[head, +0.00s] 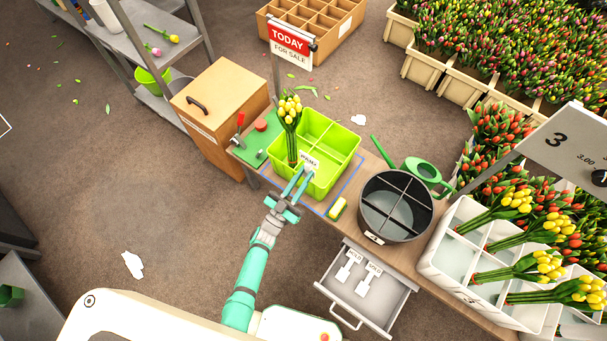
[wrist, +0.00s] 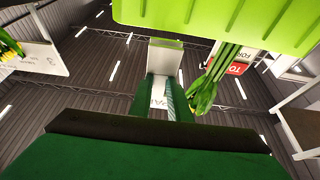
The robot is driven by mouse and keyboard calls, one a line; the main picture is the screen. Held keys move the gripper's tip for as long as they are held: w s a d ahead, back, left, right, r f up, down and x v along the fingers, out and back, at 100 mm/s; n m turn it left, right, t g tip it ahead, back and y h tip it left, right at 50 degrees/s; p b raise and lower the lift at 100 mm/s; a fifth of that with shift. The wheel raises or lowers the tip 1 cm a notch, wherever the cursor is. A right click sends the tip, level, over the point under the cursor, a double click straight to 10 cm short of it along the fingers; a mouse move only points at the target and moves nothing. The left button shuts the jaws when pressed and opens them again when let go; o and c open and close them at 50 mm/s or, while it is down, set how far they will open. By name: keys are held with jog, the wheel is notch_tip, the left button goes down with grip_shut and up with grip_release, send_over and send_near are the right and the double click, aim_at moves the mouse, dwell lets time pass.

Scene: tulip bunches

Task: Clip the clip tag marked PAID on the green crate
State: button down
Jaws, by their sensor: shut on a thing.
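The green crate (head: 343,137) stands on the bench, its divided inside open upward. A bunch of yellow tulips (head: 289,112) stands upright in its left part. My gripper (head: 302,176) is at the crate's near wall, shut on the white clip tag (head: 309,161), whose lettering looks like PAID. In the wrist view the tag (wrist: 165,60) shows between the fingers (wrist: 163,98), partly hidden by them. The crate (wrist: 220,14) fills the top of that view. I cannot tell whether the clip is around the crate's rim or only close to it.
An open drawer (head: 345,303) below the bench holds two white tags (head: 366,279).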

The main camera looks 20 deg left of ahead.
jog(key=shift+f, duration=2.8)
jog(key=c, duration=1.6)
grip_release()
jog(key=v, duration=1.1)
